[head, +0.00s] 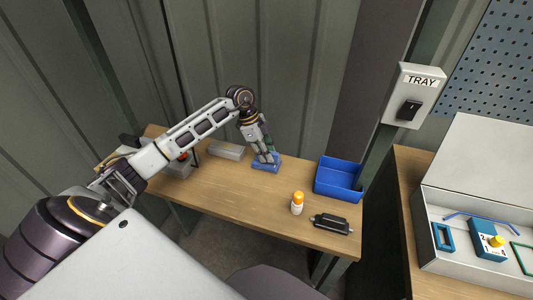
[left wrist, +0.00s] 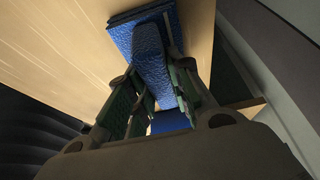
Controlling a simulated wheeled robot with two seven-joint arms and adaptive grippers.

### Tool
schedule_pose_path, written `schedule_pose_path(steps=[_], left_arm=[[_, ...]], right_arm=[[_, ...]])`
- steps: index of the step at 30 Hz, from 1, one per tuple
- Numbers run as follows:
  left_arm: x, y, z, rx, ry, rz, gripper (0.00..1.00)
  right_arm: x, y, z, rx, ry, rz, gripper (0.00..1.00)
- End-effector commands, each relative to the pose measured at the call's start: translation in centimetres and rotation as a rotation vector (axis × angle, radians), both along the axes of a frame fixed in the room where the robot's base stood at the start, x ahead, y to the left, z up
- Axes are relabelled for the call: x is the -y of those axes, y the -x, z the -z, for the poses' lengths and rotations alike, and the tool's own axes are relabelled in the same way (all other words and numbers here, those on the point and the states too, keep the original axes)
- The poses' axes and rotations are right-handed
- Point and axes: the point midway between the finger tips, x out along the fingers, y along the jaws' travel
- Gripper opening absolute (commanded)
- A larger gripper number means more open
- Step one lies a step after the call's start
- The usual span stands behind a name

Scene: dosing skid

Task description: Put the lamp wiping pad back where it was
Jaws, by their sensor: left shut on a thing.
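The blue wiping pad (head: 259,166) is at the back of the wooden table, in front of the grey wall panels. My left gripper (head: 268,158) reaches down on it from above. In the left wrist view the pad (left wrist: 125,35) has a textured surface and a raised blue grip, and the fingers (left wrist: 158,90) close on this grip from both sides. The pad lies flat at or just above the tabletop; I cannot tell if it touches. My right gripper is not in view.
A blue open bin (head: 338,181) stands right of the pad. A white bottle with orange cap (head: 297,203) and a black device (head: 331,224) are nearer. A grey block (head: 226,150) is to the left. A TRAY switch box (head: 413,95) and an open case (head: 470,240) are right.

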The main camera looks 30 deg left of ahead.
Motion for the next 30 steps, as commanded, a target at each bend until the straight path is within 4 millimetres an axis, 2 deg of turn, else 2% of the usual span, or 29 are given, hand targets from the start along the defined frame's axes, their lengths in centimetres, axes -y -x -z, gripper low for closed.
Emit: schedule_pose_path(steps=[1,2,6,20,26,30], left_arm=[[0.0,0.0,0.1,0.000,0.000,0.000,0.02],[0.0,0.0,0.1,0.000,0.000,0.000,0.24],[0.0,0.0,0.1,0.000,0.000,0.000,0.42],[-0.1,0.0,-0.2,0.001,0.000,0.000,0.43],[-0.7,0.1,-1.6,0.002,-0.002,-0.001,0.43],[-1.3,0.2,-3.2,0.002,-0.002,-0.001,0.43]], right_arm=[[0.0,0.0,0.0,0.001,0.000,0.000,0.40],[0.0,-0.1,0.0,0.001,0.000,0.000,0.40],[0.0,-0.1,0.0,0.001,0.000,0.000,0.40],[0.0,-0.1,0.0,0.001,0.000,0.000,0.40],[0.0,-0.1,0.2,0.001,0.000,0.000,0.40],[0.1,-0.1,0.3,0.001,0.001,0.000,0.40]])
